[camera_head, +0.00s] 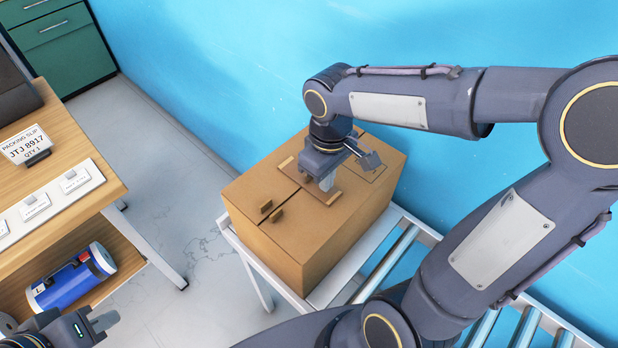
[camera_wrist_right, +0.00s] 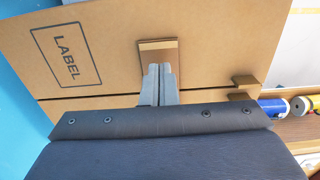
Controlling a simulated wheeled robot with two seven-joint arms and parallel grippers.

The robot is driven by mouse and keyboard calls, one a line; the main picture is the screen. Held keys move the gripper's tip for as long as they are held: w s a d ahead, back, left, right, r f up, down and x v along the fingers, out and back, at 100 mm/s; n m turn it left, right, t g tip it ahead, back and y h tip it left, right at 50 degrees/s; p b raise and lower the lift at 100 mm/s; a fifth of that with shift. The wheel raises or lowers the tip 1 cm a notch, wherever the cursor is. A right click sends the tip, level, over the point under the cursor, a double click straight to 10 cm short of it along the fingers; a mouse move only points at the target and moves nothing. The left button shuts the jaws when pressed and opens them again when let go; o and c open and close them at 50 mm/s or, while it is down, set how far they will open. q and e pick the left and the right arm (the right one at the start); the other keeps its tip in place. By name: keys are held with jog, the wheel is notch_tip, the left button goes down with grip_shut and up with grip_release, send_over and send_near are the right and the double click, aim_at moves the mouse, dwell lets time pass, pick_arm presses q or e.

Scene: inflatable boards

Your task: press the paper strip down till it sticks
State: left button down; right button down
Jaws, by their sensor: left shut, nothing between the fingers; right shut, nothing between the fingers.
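The cardboard box (camera_head: 300,255) is closed, with a seam across its top. A tan paper strip (camera_wrist_right: 157,45) lies on the top, partly hidden by my right gripper's fingers. Its edge also shows in the head view (camera_head: 336,198). My right gripper (camera_head: 327,184) is shut and empty, pointing down at the strip; in the wrist view its fingertips (camera_wrist_right: 158,68) overlap the strip. I cannot tell whether they touch it or whether the strip lies flat all over. My left gripper (camera_head: 103,321) is shut and empty at the lower left, away from the box.
Small brown tabs (camera_head: 266,207) stand up near the box's front edge. The printed label (camera_wrist_right: 67,56) is on the top. The box rests on a roller conveyor (camera_head: 392,258) beside the blue wall. A wooden desk (camera_head: 75,140) with a packing slip (camera_head: 24,145) stands left.

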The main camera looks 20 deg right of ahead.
jog(key=shift+f+b, duration=0.55)
jog(key=shift+f, duration=0.25)
jog(key=shift+r, duration=0.1)
dwell(0.3)
notch_tip(320, 180, up, 6)
jog(key=p, duration=0.5)
